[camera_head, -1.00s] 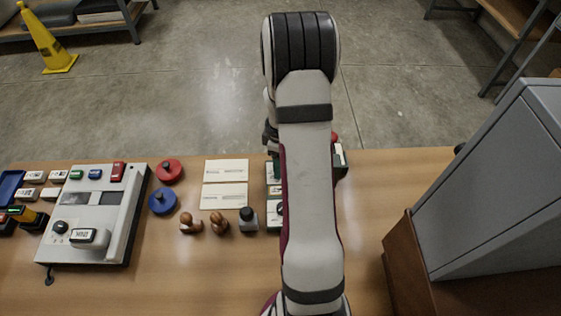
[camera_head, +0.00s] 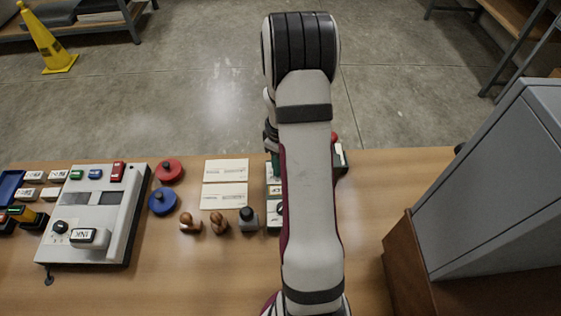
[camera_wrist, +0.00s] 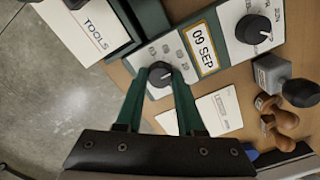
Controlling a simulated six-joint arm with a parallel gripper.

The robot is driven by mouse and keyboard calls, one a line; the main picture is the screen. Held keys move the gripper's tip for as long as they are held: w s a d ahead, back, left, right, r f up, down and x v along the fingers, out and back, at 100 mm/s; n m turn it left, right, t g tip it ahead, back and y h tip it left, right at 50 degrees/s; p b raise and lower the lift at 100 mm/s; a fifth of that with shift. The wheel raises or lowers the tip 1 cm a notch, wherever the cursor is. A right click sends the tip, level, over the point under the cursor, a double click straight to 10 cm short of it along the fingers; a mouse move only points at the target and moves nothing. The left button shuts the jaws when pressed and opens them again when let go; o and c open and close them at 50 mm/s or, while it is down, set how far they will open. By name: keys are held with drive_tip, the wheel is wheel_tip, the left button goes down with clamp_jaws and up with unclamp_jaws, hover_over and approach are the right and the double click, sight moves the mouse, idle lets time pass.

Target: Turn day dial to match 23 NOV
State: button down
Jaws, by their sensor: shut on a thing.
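The date device (camera_wrist: 225,15) shows in the wrist view as a pale panel with a dark green edge. Its window (camera_wrist: 203,48) reads 09 SEP. A black dial (camera_wrist: 160,70) with a white mark sits on one side of the window, and a larger black knob (camera_wrist: 252,29) on the other. My gripper (camera_wrist: 161,80) has its green fingers on both sides of the smaller dial and is shut on it. In the head view my arm covers most of the date device (camera_head: 273,212) and the gripper.
A grey device (camera_head: 95,215) is further left. A grey cabinet (camera_head: 500,190) stands at right. A TOOLS box (camera_wrist: 88,28) is close to the gripper.

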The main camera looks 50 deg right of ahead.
drive_tip(key=m, duration=0.4)
drive_tip(key=shift+m, duration=2.8)
drive_tip(key=c, duration=0.5)
unclamp_jaws()
wheel_tip(320, 180, up, 16)
drive_tip(key=shift+f, duration=0.1)
